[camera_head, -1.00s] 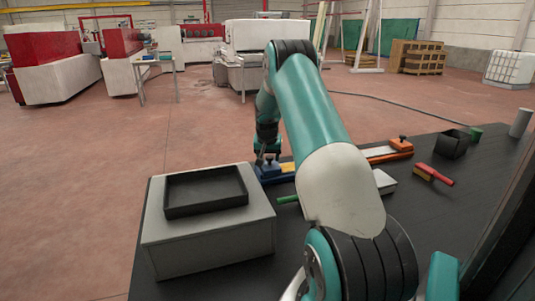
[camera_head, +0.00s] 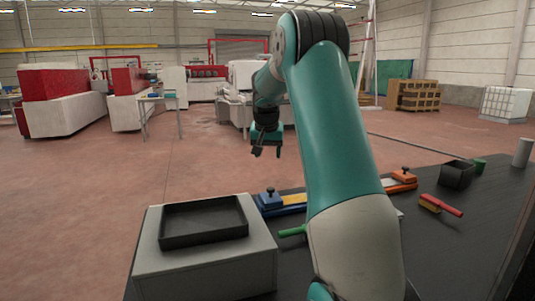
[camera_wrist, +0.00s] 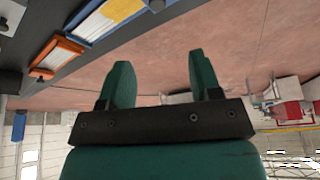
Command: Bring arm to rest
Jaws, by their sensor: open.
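My gripper (camera_head: 266,150) hangs from my raised teal arm in the head view, above and beyond the far edge of the dark table (camera_head: 445,250). In the wrist view my gripper (camera_wrist: 155,85) shows two teal fingers well apart with nothing between them. Past the fingers are the reddish floor and, upper left, the table edge. My arm hides part of the table's middle.
A grey box (camera_head: 205,268) bears a black tray (camera_head: 163,240) at the table's left. A blue clamp (camera_head: 270,199), an orange clamp (camera_head: 404,178), a red-handled brush (camera_head: 440,205), a black bin (camera_head: 456,175) and a green-handled tool (camera_head: 292,232) lie around.

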